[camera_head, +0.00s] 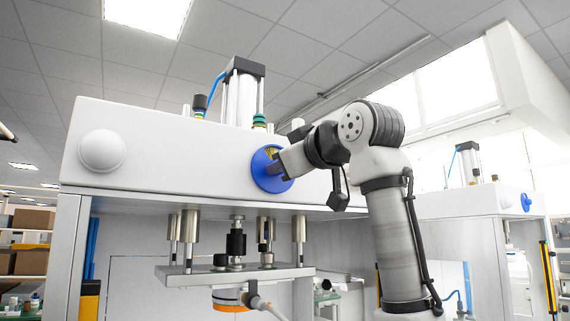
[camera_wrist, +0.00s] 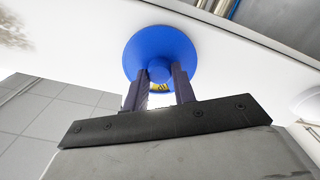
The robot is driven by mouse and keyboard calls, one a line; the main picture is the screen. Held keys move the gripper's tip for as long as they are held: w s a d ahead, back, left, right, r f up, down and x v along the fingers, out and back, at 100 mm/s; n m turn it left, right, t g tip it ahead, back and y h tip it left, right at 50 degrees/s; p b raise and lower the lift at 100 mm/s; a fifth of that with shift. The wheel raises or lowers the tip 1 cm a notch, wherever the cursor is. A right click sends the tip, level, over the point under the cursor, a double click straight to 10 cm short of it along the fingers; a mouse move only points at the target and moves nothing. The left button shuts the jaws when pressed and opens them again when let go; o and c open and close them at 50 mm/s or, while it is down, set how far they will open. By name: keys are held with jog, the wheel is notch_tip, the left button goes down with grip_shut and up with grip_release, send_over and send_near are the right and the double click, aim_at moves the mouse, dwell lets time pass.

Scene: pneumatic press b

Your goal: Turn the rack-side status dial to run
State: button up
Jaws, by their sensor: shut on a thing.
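The status dial is a round blue disc (camera_head: 268,168) on the front face of the white press housing, right of its middle. It also fills the upper middle of the wrist view (camera_wrist: 160,48), with a small blue central knob (camera_wrist: 159,70). My gripper (camera_head: 276,163) is at the dial, coming from the right. In the wrist view my two dark fingers (camera_wrist: 160,84) stand on either side of the central knob, shut on it. A little yellow marking shows between the fingers. The fingertips partly hide the knob, and the dial's pointer setting cannot be read.
The white press housing (camera_head: 180,150) carries a round white knob (camera_head: 102,150) at left and a pneumatic cylinder (camera_head: 243,95) on top. Below hangs a metal press plate (camera_head: 200,275) with posts. A second press (camera_head: 450,203) with a blue dial (camera_head: 526,202) stands at right.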

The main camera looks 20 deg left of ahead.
jog(key=n, duration=2.7)
jog(key=shift+f, duration=0.3)
jog(key=o, duration=1)
jog(key=b+v, duration=0.3)
jog(key=v, duration=1)
jog(key=shift+s+d+r+b, duration=0.1)
jog(key=shift+s+d+b, duration=0.15)
jog(key=shift+d+b, duration=0.05)
